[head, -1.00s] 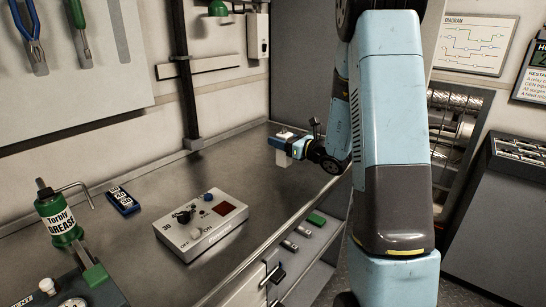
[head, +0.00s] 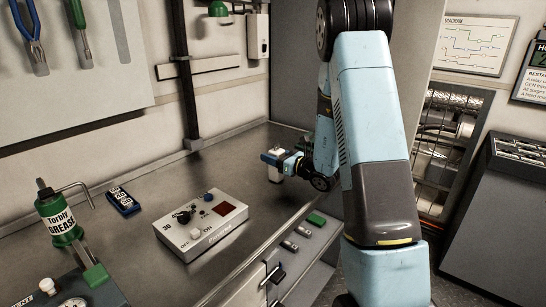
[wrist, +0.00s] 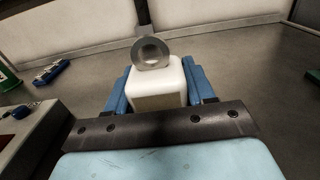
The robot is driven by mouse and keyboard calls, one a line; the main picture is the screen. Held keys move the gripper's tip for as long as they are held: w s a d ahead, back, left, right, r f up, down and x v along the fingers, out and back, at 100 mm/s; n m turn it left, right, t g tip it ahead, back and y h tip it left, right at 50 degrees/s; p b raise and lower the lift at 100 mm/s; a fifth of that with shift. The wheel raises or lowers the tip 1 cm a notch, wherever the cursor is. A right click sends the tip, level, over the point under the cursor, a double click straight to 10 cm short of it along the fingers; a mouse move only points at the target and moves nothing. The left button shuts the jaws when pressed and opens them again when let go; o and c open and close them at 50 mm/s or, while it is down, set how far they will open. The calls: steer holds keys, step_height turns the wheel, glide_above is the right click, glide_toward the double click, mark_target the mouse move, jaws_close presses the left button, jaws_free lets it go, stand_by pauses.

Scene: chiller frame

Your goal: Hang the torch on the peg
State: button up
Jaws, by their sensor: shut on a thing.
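My gripper (head: 272,158) is over the back right part of the metal worktop, to the right of the white control box. In the wrist view its blue fingers (wrist: 158,84) are shut on a white block-shaped body (wrist: 157,96), which I take to be the torch. A grey metal ring (wrist: 151,53) shows at its far end. In the head view the white body (head: 275,174) is small and partly hidden by the gripper. I cannot pick out the peg for certain.
The white control box (head: 203,222) with knobs stands on the worktop (head: 160,181). A blue device (head: 123,202) and a green grease can (head: 60,219) are at the left. A dark post (head: 184,75) and a rail (head: 200,66) are at the back wall. The worktop's back middle is clear.

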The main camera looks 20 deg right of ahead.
steer(key=o, duration=1.2)
